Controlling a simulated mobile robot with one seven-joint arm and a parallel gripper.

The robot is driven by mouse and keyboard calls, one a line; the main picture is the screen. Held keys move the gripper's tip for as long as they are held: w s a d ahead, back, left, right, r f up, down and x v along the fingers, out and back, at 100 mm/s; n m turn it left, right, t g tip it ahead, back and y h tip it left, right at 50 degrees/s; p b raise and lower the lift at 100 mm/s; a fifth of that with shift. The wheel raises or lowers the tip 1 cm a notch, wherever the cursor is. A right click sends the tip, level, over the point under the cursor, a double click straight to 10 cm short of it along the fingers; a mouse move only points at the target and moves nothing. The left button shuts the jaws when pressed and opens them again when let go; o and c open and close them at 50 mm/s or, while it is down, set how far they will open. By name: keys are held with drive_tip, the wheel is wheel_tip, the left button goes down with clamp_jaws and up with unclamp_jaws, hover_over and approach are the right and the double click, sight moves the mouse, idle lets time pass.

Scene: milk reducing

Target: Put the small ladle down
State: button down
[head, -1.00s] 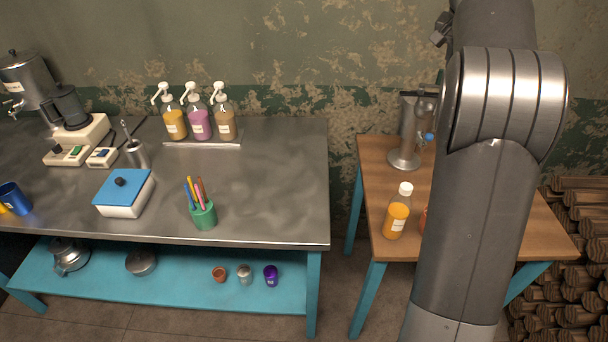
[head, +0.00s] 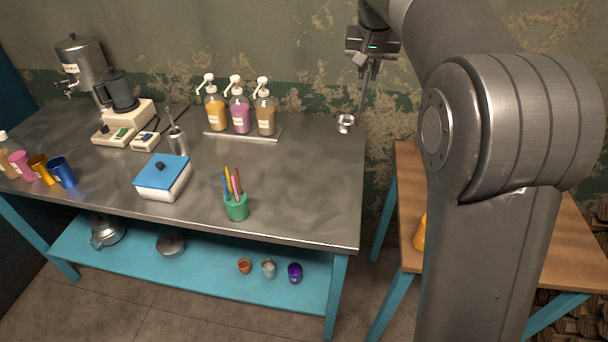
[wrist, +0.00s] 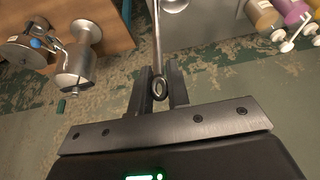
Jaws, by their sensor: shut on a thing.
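The small ladle (head: 346,123) is metal, with a round cup at the bottom of a long thin handle. It hangs upright from my gripper (head: 368,66), near the wall above the far right corner of the steel table. In the wrist view my gripper (wrist: 158,88) is shut on the upper end of the ladle's handle (wrist: 157,40), by the ring at its tip. The ladle's cup is partly cut off at the top of the wrist view.
The steel table (head: 310,190) has free room on its right side. Pump bottles (head: 240,110), a pen cup (head: 236,205) and a blue-lidded box (head: 163,177) stand on it. A wooden table (head: 408,180) is to the right, with a metal appliance (wrist: 75,65).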

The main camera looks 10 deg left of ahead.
sight(364, 93)
wheel_tip(364, 93, down, 8)
drive_tip(key=shift+a+f, duration=0.1)
drive_tip(key=w+a+f, duration=0.2)
drive_tip(key=a+f, duration=0.9)
drive_tip(key=shift+w+a+f, duration=0.15)
drive_tip(key=shift+f, duration=0.2)
drive_tip(key=c, duration=1.4)
unclamp_jaws()
drive_tip(key=shift+o, duration=0.2)
